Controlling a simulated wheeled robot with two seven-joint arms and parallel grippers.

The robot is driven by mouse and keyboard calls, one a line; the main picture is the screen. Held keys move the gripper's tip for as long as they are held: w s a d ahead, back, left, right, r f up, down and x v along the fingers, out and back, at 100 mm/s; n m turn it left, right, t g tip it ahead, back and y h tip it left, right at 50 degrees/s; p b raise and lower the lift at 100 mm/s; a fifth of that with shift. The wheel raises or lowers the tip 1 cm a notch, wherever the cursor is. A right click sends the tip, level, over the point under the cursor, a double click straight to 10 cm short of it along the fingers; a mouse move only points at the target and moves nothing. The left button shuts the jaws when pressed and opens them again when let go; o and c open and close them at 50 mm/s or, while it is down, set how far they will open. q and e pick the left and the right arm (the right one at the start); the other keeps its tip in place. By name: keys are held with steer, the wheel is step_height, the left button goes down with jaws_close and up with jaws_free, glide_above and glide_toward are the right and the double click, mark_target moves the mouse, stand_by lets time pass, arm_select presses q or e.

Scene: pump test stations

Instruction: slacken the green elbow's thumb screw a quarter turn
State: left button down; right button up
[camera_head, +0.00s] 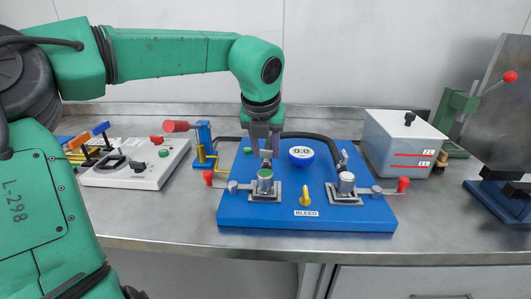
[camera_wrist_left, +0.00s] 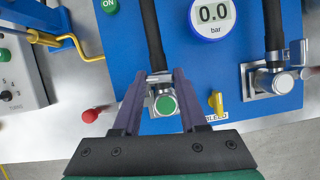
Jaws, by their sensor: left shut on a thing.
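The green elbow (camera_head: 264,177) is a metal fitting with a green round top, on a plate at the left of the blue board. In the left wrist view its green top (camera_wrist_left: 165,105) lies between my left gripper's fingers. My left gripper (camera_head: 265,154) points down and is shut on the green elbow at its hose side. The fingertips (camera_wrist_left: 163,74) stand on both sides of the fitting there. I cannot clearly tell the thumb screw from the rest of the fitting, as the fingers partly cover it. My right gripper is not in view.
The blue board (camera_head: 300,222) also bears a second grey elbow (camera_head: 346,182), a round gauge (camera_head: 301,155) reading 0.0, a yellow bleed lever (camera_head: 305,195) and red-tipped levers (camera_head: 403,184) at both sides. A white control box (camera_head: 140,172) stands left, a grey lidded box (camera_head: 398,145) right.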

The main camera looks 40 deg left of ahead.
arm_select(q)
steer(key=shift+n, duration=0.4)
steer(key=shift+c, duration=2.2)
jaws_free()
steer(key=shift+r, duration=0.1)
steer(key=p+v, duration=0.1)
steer(key=v, duration=1.3)
steer(key=shift+d+r+p, duration=0.15)
steer(key=shift+r+p, duration=0.05)
steer(key=shift+p, duration=0.15)
steer(key=shift+w, duration=0.15)
